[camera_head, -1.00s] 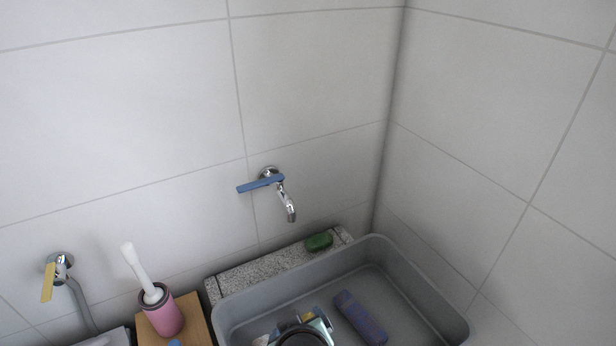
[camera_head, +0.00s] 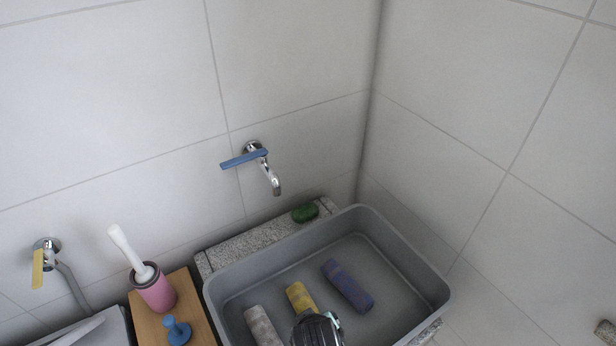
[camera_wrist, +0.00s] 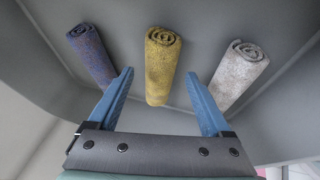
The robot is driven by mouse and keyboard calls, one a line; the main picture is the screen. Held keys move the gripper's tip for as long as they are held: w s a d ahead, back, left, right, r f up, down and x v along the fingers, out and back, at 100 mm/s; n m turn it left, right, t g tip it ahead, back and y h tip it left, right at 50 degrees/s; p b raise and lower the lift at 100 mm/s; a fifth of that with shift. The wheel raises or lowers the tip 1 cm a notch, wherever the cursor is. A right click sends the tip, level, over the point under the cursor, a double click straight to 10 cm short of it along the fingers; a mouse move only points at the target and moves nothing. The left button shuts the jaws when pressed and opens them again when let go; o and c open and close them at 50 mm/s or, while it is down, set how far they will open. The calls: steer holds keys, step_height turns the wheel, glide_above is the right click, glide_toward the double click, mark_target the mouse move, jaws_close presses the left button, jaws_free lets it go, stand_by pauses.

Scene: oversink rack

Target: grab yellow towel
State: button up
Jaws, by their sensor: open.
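The rolled yellow towel (camera_head: 300,297) lies in the grey sink basin between two other rolls, partly hidden behind my gripper in the head view. In the wrist view the yellow towel (camera_wrist: 161,66) is in the upper middle, just beyond the fingertips and centred between them. My gripper (camera_wrist: 160,90) is open, its two blue fingers spread wide and holding nothing. In the head view only the dark wrist (camera_head: 318,330) shows clearly over the basin; the fingertips are hidden.
A purple-blue roll (camera_head: 348,286) and a greyish white roll (camera_head: 262,327) lie on either side inside the basin (camera_head: 405,238). Its walls surround them. A wooden board (camera_head: 192,310) with a pink brush holder (camera_head: 156,291) stands left. A tap (camera_head: 272,178) hangs from the wall behind.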

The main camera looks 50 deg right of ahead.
steer(key=shift+s+x, duration=0.1)
steer(key=shift+x, duration=0.95)
steer(key=shift+s+x, duration=0.15)
steer(key=shift+x, duration=0.9)
steer(key=shift+a+f, duration=0.1)
steer(key=shift+c, duration=0.3)
